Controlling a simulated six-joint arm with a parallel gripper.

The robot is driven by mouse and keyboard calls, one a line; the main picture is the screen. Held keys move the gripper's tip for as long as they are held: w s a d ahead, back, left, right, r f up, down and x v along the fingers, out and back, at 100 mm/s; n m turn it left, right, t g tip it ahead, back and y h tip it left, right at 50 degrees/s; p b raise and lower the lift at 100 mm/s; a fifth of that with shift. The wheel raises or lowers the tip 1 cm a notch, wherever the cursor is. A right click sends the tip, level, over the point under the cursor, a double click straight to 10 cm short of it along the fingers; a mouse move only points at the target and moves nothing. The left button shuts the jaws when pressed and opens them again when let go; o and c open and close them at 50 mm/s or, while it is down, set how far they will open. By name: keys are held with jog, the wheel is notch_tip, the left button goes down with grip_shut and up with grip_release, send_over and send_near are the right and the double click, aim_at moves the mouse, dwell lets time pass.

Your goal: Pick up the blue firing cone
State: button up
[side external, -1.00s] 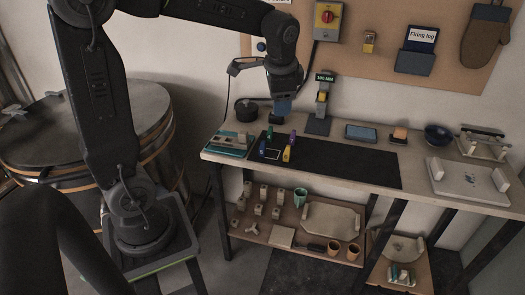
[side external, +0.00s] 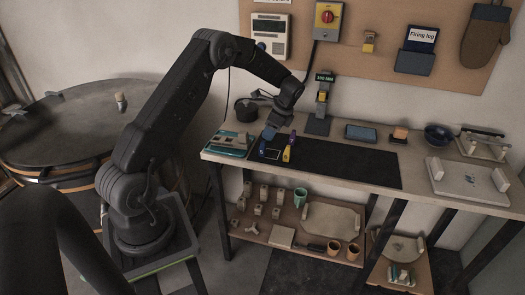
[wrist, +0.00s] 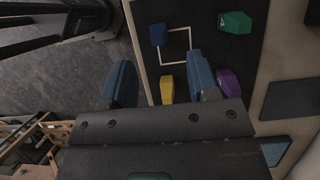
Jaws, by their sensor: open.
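The blue firing cone (wrist: 157,34) stands on the dark mat at a corner of a white square outline, ahead of my fingertips in the wrist view. In the side view a small blue shape, the cone (side external: 262,147), shows just below my gripper (side external: 269,134). My gripper (wrist: 158,58) is open and empty, with its two blue fingers apart. The blue cone appears beyond the gap between them, not touching either finger. A yellow cone (wrist: 166,88) shows between the fingers, nearer the palm in the picture.
A green cone (wrist: 234,22) and a purple cone (wrist: 228,82) stand to the right in the wrist view. The dark mat (side external: 350,168) is clear to the right. A teal tray (side external: 222,150) lies at the left and a dark pot (side external: 246,110) stands behind it.

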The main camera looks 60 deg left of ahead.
aim_at(261, 148)
jog(key=x, duration=0.9)
jog(key=shift+s+f, duration=0.2)
grip_shut()
